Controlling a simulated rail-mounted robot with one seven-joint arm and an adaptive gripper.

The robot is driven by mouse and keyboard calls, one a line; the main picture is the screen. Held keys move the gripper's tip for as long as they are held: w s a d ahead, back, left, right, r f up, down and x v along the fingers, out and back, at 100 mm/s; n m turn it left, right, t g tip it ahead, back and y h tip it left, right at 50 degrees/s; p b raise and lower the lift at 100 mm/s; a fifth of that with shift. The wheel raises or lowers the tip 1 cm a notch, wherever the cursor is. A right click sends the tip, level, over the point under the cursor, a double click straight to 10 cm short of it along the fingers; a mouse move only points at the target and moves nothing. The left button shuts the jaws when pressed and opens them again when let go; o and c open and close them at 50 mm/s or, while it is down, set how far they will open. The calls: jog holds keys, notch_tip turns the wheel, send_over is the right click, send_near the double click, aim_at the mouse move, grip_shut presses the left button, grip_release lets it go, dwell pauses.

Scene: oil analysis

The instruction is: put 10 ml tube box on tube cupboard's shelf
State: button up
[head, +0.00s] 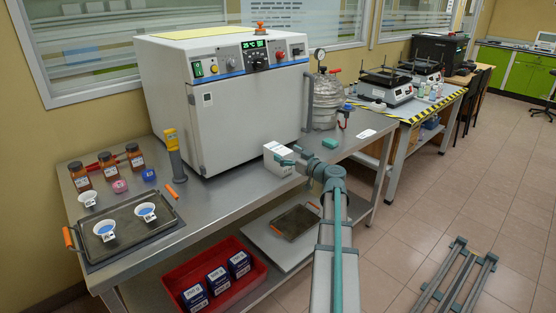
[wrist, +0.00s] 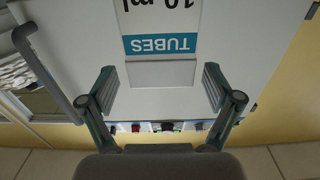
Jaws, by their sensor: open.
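The 10 ml tube box (head: 276,164) is a small white carton standing near the front edge of the steel bench, in front of the big white oven. In the wrist view the picture is upside down, and the box's label (wrist: 160,44) reads "TUBES" and "10 ml" at the top centre. My gripper (head: 292,157) is at the box's right side in the head view. In the wrist view my gripper (wrist: 160,88) is open, one finger to each side of the box's width; I cannot tell whether the fingers reach past its face. No tube cupboard or shelf shows.
The oven (head: 235,110) stands close behind the box. A tray (head: 140,235) with dishes lies left. A red bin (head: 215,282) is below.

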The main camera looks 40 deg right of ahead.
aim_at(278, 148)
jog(key=w+p, duration=0.1)
jog(key=w, duration=0.4)
jog(key=shift+a, duration=0.2)
jog(key=c, duration=1.2)
jog(key=shift+c, duration=0.3)
jog(key=shift+c, duration=0.8)
jog(key=shift+r, duration=0.15)
